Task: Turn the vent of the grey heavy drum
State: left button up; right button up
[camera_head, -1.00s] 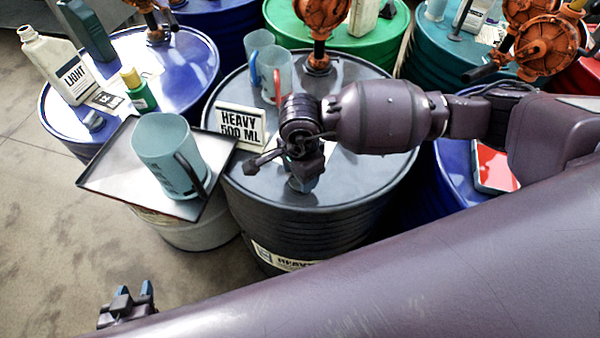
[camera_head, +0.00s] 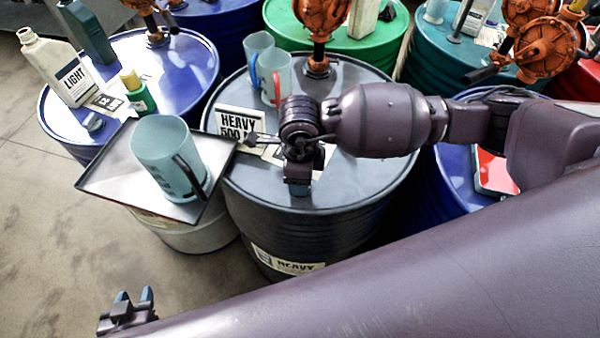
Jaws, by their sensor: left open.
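The grey heavy drum (camera_head: 365,185) stands in the centre, with a "HEAVY" label (camera_head: 290,264) on its side. My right gripper (camera_head: 298,188) points down over the drum's lid, with one blue fingertip area showing; its jaw gap cannot be made out. A dark lever-like piece (camera_head: 254,141) juts out left of that gripper; I cannot tell whether it is the vent or part of my arm. The vent is otherwise not clearly visible, perhaps hidden by the arm. My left gripper (camera_head: 133,298) is open and empty at the lower left, over the floor and away from the drum.
A large jug (camera_head: 163,157) stands on a tray (camera_head: 105,180) to the left. An orange pump (camera_head: 318,66) rises at the back. Other drums crowd behind; the floor at left is clear.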

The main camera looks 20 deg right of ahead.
jog(key=shift+r, duration=0.1)
dwell(0.4)
jog(key=shift+w, duration=0.1)
jog(key=o, duration=0.9)
jog(key=shift+r, duration=0.45)
notch_tip(320, 180, up, 10)
jog(key=shift+f, duration=0.1)
